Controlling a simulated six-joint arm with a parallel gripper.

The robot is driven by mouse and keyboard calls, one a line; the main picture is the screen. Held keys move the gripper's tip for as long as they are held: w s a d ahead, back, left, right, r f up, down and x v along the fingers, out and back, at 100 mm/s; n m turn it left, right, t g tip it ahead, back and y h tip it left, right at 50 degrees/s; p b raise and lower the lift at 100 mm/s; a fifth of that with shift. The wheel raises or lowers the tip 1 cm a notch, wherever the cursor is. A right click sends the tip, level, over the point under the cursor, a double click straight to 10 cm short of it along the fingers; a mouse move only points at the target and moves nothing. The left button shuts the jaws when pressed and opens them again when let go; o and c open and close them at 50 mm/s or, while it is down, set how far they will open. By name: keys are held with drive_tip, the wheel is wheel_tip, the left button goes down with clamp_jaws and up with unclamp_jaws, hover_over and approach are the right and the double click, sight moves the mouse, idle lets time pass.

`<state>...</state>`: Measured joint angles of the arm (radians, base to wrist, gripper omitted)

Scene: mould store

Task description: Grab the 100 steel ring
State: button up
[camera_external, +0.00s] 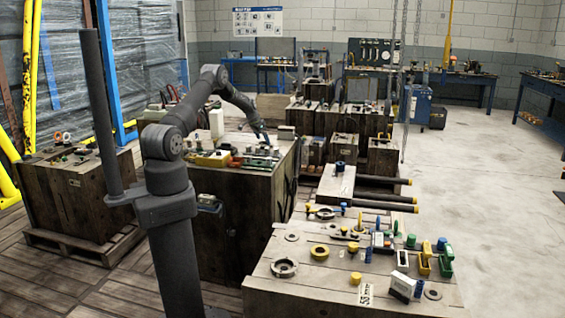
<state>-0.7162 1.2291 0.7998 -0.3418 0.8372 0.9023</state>
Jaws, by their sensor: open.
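My gripper (264,139) is small in view, open, above the right part of the wooden block top (285,150) in the middle. Whether it touches anything there is too small to tell. Several rings lie on the near wooden table, well apart from my gripper. A thick grey metal ring (284,268) lies flat at its left. A flat grey ring (433,293) lies at the right front, and a small one (292,237) lies at the back left. Another metal ring (323,213) lies near the back edge. No number 100 is readable on any of them.
A green part (262,163) and small grey parts crowd the block top below my gripper. Open concrete floor (500,220) lies to the right.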

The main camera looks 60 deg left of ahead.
drive_tip(key=shift+x, duration=1.2)
drive_tip(key=shift+c, duration=0.4)
drive_tip(key=shift+r, duration=0.1)
drive_tip(key=c, duration=1.2)
drive_tip(key=shift+r, duration=0.15)
